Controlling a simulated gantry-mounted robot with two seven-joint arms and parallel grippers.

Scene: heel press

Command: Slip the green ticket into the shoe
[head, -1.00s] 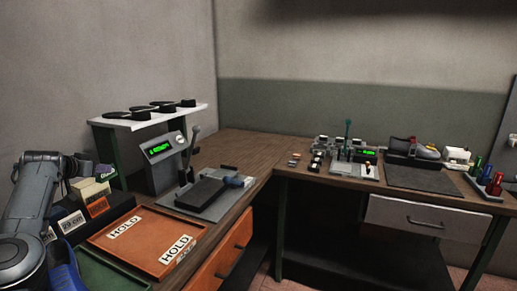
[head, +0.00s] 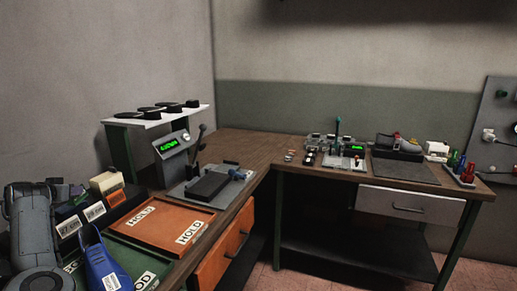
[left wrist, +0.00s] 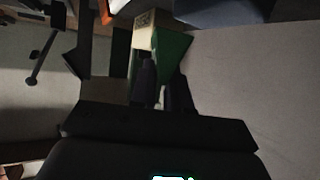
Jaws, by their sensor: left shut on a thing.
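The left gripper (head: 62,190) is at the left of the head view, partly behind my own arm, near the file boxes. In the left wrist view its dark fingers (left wrist: 150,82) are shut on the green ticket (left wrist: 175,50), which sticks out beyond them. A cream block (left wrist: 145,32) with a dark printed patch lies by the ticket in that view; whether they touch I cannot tell. A blue shoe (head: 101,262) with a white label stands on the green tray (head: 130,262) at the lower left. A grey and red shoe (head: 405,141) sits on the far bench. My right gripper is not in view.
Dark boxes with size labels (head: 95,211) and cream and orange cards (head: 106,181) stand beside the gripper. An orange HOLD tray (head: 165,228) lies right of them. A lever press (head: 205,185) and a white shelf (head: 155,115) stand behind. A grey mat (head: 405,170) lies on the far bench.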

